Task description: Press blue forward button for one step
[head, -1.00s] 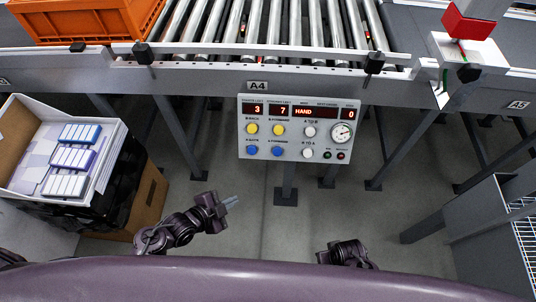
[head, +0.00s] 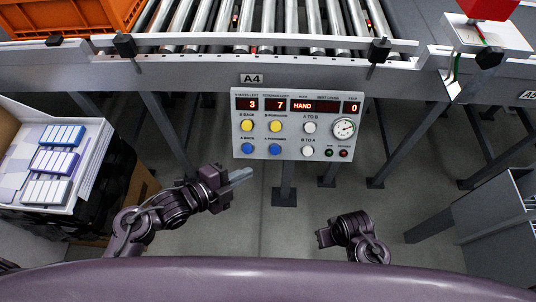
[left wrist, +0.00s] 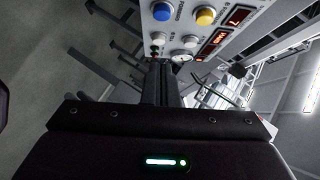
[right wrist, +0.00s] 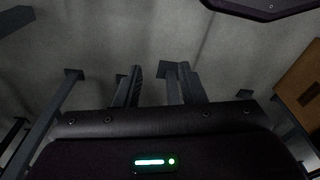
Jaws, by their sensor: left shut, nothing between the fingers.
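The control panel (head: 297,125) hangs below the conveyor edge. The blue forward button (head: 275,149) is in its lower row, right of another blue button (head: 247,148). My left gripper (head: 241,175) is shut and empty, below and left of the forward button, apart from the panel. In the left wrist view, its closed fingers (left wrist: 161,84) point toward the panel; one blue button (left wrist: 162,11) shows at the top. My right gripper (head: 324,238) is low, right of centre and away from the panel. Its fingers (right wrist: 160,85) stand apart with nothing between them.
Two yellow buttons (head: 261,126) sit above the blue ones, with white buttons and a gauge (head: 343,128) to the right. The display reads 3, 7, HAND and 0. A bin of small boxes (head: 92,205) is at left. Metal legs (head: 285,190) stand below the conveyor.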

